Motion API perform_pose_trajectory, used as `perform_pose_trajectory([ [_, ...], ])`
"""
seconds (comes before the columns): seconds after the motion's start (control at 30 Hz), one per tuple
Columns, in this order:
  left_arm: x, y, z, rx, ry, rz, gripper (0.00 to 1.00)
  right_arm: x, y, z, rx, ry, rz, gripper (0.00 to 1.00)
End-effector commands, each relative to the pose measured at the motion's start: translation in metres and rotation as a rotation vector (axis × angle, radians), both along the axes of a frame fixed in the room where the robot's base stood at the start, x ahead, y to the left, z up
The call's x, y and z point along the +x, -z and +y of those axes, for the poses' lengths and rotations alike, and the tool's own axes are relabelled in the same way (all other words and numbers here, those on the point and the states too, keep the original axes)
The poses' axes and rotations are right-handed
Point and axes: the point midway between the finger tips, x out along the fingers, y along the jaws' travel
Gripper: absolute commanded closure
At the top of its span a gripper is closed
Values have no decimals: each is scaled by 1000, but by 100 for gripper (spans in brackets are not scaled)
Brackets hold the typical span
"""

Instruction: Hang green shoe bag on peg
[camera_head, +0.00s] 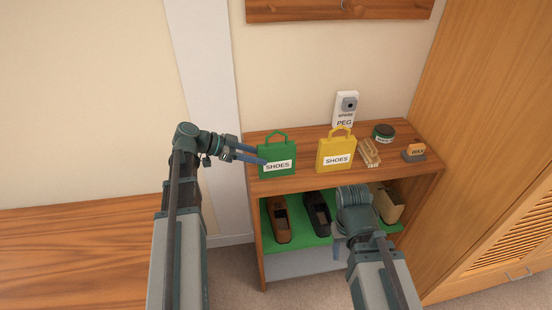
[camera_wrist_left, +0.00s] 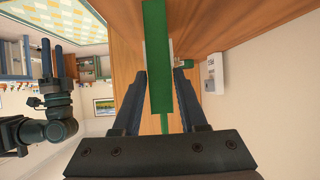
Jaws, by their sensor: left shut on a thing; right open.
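The green shoe bag (camera_head: 277,147), with a white SHOES label and a loop handle on top, stands upright at the left end of the wooden shelf unit's top. My left gripper (camera_head: 262,157) is shut on its left side edge. In the left wrist view the green bag (camera_wrist_left: 157,60) shows edge-on between the fingers (camera_wrist_left: 160,88). A wooden rail (camera_head: 310,10) on the wall carries a small peg (camera_head: 345,5), cut by the picture's top edge. My right gripper (camera_head: 340,246) hangs in front of the shelf, partly behind its own wrist; its open fingers show in the left wrist view (camera_wrist_left: 53,62).
A yellow SHOES bag (camera_head: 337,153) stands right of the green one. Behind it is a SPARE PEG pack (camera_head: 345,108); further right are a brush (camera_head: 369,152), a round tin (camera_head: 383,132) and a small block (camera_head: 413,152). Shoes (camera_head: 281,220) stand below. The wall above is clear.

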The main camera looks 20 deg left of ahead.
Motion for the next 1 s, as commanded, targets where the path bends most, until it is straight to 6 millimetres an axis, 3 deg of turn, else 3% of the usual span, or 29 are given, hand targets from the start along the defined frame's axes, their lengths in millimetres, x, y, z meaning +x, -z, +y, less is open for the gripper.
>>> perform_pose_trajectory([
  [0.27,0,-8,0,-1,0,0,100,0,-8,0,0,0,0,50],
  [1.0,0,-62,0,-1,0,0,100,0,-61,0,0,0,0,50],
])
